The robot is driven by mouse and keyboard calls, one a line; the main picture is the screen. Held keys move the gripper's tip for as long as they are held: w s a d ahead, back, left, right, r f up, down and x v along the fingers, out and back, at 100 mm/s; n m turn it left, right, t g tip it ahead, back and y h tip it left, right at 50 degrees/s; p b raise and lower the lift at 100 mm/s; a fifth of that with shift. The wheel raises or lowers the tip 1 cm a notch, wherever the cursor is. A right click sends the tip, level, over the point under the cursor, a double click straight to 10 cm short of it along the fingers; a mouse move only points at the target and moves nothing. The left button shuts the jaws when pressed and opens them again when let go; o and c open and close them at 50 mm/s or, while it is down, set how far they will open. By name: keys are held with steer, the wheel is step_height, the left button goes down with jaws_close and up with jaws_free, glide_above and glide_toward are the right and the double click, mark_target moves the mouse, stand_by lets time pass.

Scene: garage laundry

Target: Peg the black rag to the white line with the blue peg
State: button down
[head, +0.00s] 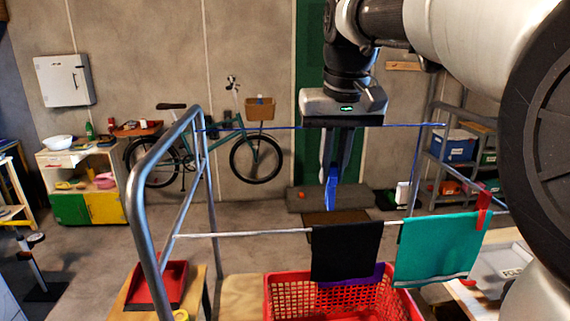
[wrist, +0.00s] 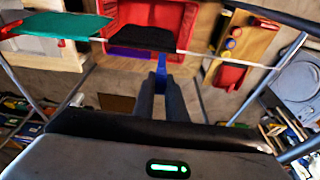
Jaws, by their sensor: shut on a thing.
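The black rag (head: 345,250) hangs folded over the white line (head: 245,234) near its middle; no peg shows on it. In the wrist view the rag (wrist: 145,38) lies beyond the fingertips. My gripper (head: 335,170) points down and is shut on the blue peg (head: 331,192). The peg hangs below the fingertips, above the rag's top edge in the head view and apart from it. The wrist view shows the peg (wrist: 161,66) between the fingertips (wrist: 161,84).
A teal cloth (head: 438,248) hangs to the right with a red peg (head: 483,204). A red basket (head: 285,295) stands under the rag; something purple shows behind the rag. A grey metal frame (head: 146,200) carries the white line and a blue line (head: 270,128) behind.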

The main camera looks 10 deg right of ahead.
mark_target(331, 199)
steer(key=shift+s+f+b+x, duration=0.1)
steer(key=shift+s+b+x, duration=0.25)
steer(key=shift+b+x, duration=0.85)
steer(key=shift+s+f+b+x, duration=0.1)
steer(key=shift+s+b+x, duration=0.25)
steer(key=shift+b+x, duration=0.85)
steer(key=shift+s+f+b+x, duration=0.1)
steer(key=shift+s+b+x, duration=0.35)
steer(key=shift+x, duration=1.35)
steer(key=c, duration=2.2)
jaws_free()
steer(key=shift+w, duration=0.15)
steer(key=o, duration=0.5)
steer(key=shift+r, duration=0.1)
steer(key=p+v, duration=0.3)
steer(key=v, duration=1.4)
steer(key=s+f+t, duration=0.1)
steer(key=s+f, duration=0.3)
steer(key=f, duration=0.4)
steer(key=s+f+t, duration=0.1)
steer(key=s+f, duration=0.4)
steer(key=f, duration=0.3)
steer(key=s+f, duration=0.5)
steer(key=f, duration=0.3)
steer(key=shift+s+t, duration=0.15)
steer(key=shift+t, duration=0.25)
